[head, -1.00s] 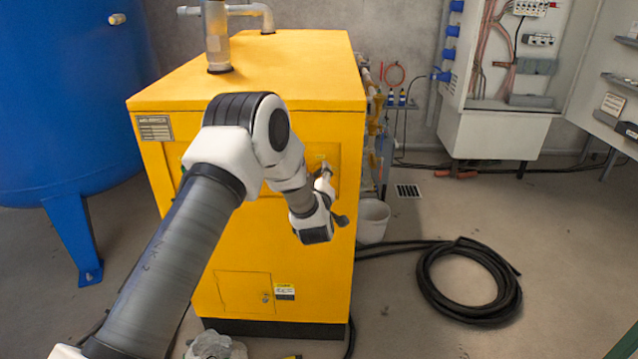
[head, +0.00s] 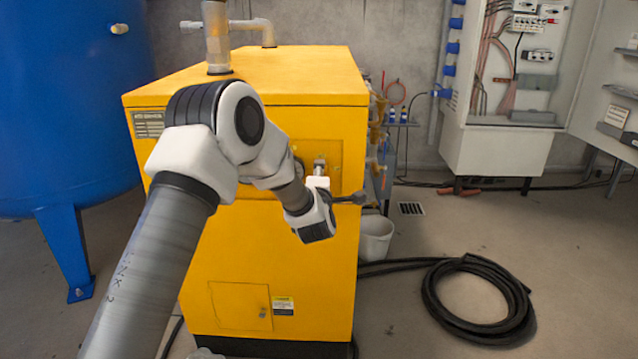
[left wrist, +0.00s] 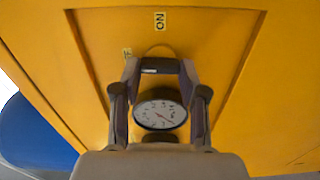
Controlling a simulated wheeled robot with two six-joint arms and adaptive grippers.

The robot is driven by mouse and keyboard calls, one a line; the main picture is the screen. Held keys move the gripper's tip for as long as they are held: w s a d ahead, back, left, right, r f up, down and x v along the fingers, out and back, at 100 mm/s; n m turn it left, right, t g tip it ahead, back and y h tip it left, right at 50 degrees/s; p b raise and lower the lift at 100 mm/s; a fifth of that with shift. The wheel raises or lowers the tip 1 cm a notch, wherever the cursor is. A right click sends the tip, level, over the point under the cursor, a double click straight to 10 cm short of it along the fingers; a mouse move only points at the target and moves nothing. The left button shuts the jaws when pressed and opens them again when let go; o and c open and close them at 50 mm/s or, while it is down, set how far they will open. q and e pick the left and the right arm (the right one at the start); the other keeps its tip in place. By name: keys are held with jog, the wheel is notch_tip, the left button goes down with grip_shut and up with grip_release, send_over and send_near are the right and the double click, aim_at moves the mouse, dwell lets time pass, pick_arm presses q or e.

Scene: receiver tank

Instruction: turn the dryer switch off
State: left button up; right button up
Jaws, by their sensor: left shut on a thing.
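The yellow dryer (head: 270,240) stands in the middle of the head view, with a recessed panel (head: 345,160) high on its front. My left gripper (head: 319,168) is at this panel, mostly hidden by its own wrist. In the left wrist view, my left gripper (left wrist: 160,72) is shut on the dark switch handle (left wrist: 165,66), which lies across between the fingertips and has a white mark. An "ON" label (left wrist: 160,22) is above it, and a second small label (left wrist: 127,53), not readable, is to its upper left. My right gripper is not in view.
A round gauge (left wrist: 160,114) shows between my left fingers. A blue tank (head: 75,110) stands at the left. A coiled black hose (head: 480,310) lies on the floor at the right, near a white bucket (head: 375,238). An open electrical cabinet (head: 510,90) is at the back right.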

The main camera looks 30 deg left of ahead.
pick_arm(q)
jog(key=shift+n, duration=0.3)
jog(key=o, duration=0.9)
jog(key=shift+c, duration=0.2)
jog(key=shift+s, duration=0.1)
jog(key=v, duration=1.2)
jog(key=shift+a+f, duration=0.1)
